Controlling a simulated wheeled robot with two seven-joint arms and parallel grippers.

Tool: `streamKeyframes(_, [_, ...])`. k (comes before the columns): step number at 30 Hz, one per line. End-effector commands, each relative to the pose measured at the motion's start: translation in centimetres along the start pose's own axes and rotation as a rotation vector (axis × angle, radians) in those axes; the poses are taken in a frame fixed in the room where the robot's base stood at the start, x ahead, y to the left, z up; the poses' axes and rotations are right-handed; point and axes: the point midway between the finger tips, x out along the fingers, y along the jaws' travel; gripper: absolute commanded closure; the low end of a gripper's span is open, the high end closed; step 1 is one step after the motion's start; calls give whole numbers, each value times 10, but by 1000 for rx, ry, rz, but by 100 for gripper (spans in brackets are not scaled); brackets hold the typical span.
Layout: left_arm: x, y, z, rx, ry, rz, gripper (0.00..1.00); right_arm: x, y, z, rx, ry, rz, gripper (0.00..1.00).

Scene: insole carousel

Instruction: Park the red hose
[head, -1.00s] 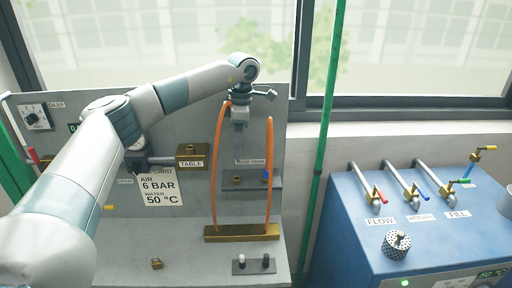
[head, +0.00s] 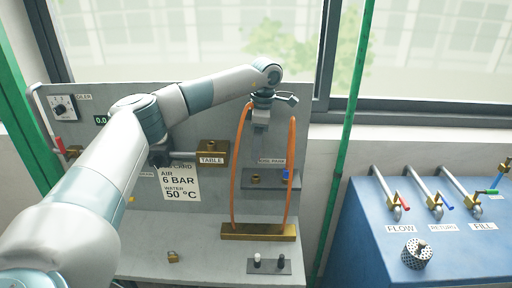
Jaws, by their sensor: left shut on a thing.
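An orange-red hose (head: 235,170) rises from a brass block (head: 240,236) on the bench and bends over at the top by my left gripper (head: 260,122). My left gripper points down and is shut on this hose; the held end is mostly hidden by the jaws. A parking shelf (head: 270,181) with a small label above it is on the panel below the gripper. It bears a bare brass stub (head: 255,179) on its left. My right gripper is not in view.
A brass block labelled TABLE (head: 212,148) juts from the panel left of the hose. A black plate with two knobs (head: 269,266) is on the bench. A green post (head: 347,130) stands between the panel and a blue unit (head: 370,245) with several valves.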

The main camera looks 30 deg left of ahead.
Motion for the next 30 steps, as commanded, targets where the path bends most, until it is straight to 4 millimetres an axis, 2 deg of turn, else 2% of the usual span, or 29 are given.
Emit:
streamKeyframes(3, [12,0,1,0,0,0,100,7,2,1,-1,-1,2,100])
streamKeyframes(12, [33,0,4,0,0,0,100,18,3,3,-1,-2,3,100])
streamKeyframes(30, [40,0,4,0,0,0,100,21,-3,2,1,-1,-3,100])
